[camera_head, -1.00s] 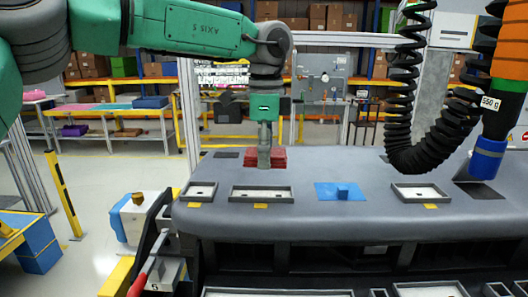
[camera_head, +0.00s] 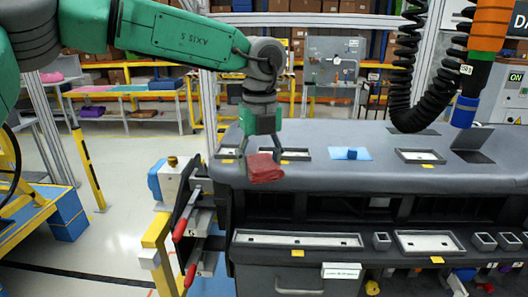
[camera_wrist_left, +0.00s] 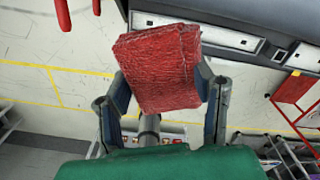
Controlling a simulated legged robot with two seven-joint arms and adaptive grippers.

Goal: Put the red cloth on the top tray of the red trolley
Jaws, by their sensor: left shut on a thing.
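The red cloth (camera_head: 264,168) is a folded, thick red bundle. My left gripper (camera_head: 262,148) is shut on it and holds it in front of the dashboard module's near edge. In the left wrist view, the cloth (camera_wrist_left: 158,68) sits between the two fingers of the left gripper (camera_wrist_left: 163,80). A red frame with a flat panel (camera_wrist_left: 293,88) stands at the right edge of the left wrist view; it may be part of the red trolley, whose top tray I cannot make out. My right gripper is out of view.
The grey dashboard module (camera_head: 340,180) fills the centre and right, with shallow trays and a blue block (camera_head: 350,153) on top. Red-handled clamps (camera_head: 187,216) stick out at its left side. A black coiled hose (camera_head: 405,70) hangs above. Open floor (camera_head: 120,200) lies to the left.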

